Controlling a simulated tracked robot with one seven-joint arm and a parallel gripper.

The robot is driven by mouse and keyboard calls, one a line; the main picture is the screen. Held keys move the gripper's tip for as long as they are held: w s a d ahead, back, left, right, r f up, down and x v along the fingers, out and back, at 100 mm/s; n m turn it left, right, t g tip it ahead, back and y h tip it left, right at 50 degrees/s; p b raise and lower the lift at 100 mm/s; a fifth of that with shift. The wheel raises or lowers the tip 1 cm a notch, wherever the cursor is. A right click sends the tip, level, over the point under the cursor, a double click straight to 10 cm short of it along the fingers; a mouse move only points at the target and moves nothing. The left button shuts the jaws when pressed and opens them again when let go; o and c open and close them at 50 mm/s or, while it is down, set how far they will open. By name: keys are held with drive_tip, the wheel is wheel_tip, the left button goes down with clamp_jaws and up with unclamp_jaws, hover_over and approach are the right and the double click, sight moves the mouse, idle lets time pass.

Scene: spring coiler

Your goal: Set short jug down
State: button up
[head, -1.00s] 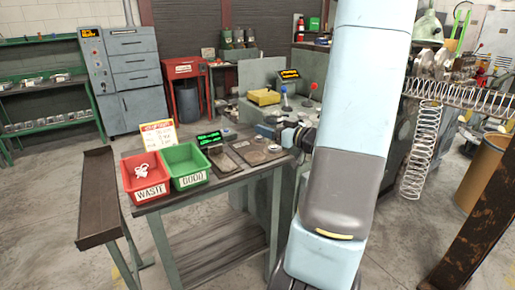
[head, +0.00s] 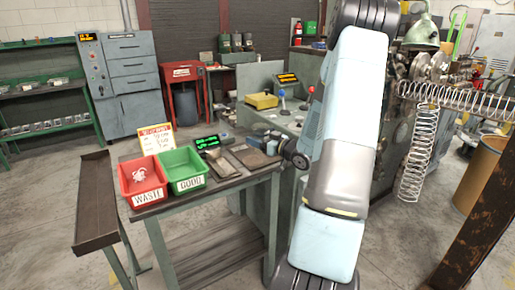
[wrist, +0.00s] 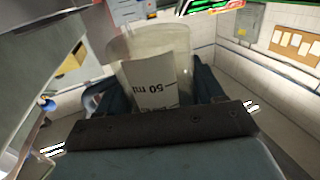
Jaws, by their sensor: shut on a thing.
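The label's text appears upside down there. My gripper (wrist: 152,90) is shut on the jug, with a dark finger on each side of its wall. In the head view the end of my arm (head: 290,150) is at the right end of the workbench (head: 215,185), close to its top. The jug cannot be made out in the head view, and whether its base touches anything cannot be told.
On the bench stand a red WASTE bin (head: 143,198) with a white piece inside, a green GOOD bin (head: 188,186), a sign (head: 156,138) and a green-lit display (head: 206,142). Flat trays lie right of the bins. The coiler with springs (head: 418,150) stands right of my arm.

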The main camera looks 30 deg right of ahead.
drive_tip(key=shift+w+d+f, duration=0.15)
drive_tip(key=shift+w+f, duration=0.25)
drive_tip(key=shift+f, duration=1.55)
drive_tip(key=o, duration=1.3)
drive_tip(key=shift+f, duration=0.1)
drive_tip(key=shift+c, duration=0.2)
